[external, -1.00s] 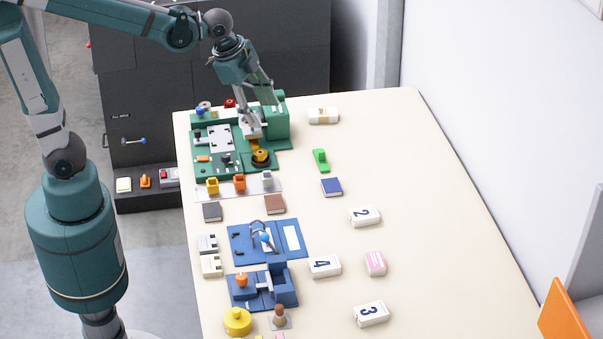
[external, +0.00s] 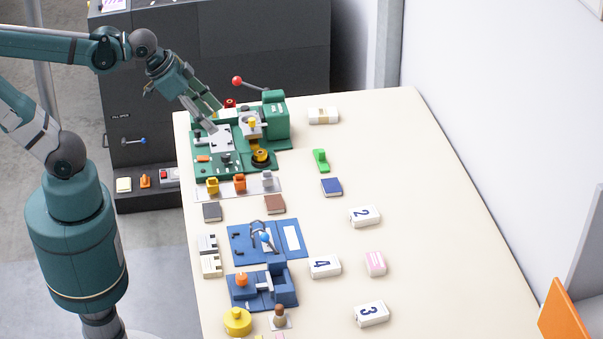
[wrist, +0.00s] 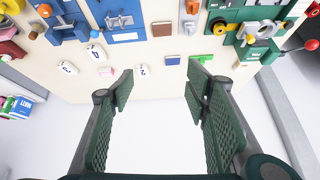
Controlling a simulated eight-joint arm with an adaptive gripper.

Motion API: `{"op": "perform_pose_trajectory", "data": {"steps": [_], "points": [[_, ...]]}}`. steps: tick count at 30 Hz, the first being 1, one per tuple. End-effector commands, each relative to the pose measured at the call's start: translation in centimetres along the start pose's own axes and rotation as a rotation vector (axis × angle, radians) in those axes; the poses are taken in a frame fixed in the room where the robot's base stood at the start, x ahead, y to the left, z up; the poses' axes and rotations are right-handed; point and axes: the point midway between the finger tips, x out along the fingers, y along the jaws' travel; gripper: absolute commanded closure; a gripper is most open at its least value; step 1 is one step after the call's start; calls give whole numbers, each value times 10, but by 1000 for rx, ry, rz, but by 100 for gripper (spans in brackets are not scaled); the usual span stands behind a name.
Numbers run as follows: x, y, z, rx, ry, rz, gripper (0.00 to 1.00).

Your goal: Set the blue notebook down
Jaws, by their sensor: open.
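The blue notebook (external: 332,187) lies flat on the cream table, right of the green fixture and just below a green block (external: 320,160). In the wrist view the notebook (wrist: 173,60) is beyond my fingertips, beside the green block. My gripper (external: 214,118) is over the left part of the green fixture, well to the left of the notebook and not touching it. In the wrist view my gripper (wrist: 159,82) has its two fingers wide apart with nothing between them.
The green fixture (external: 280,121) has a raised lever with a red knob (external: 237,81). Brown (external: 275,204) and dark grey (external: 212,212) notebooks lie below it, with blue fixtures (external: 292,237) nearer. White numbered blocks (external: 364,216) stand nearby. The table's right side is clear.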

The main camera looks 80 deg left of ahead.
Motion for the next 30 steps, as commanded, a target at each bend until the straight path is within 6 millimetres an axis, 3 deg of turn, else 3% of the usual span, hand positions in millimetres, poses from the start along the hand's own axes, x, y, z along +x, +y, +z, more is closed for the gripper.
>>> {"op": "perform_pose_trajectory", "data": {"steps": [8, 23, 30], "points": [[-6, 4, 21, -91, 36, 0, 53], [-5, 4, 23, -104, 41, 1, 53], [8, 5, 32, -103, 41, 1, 53]]}}
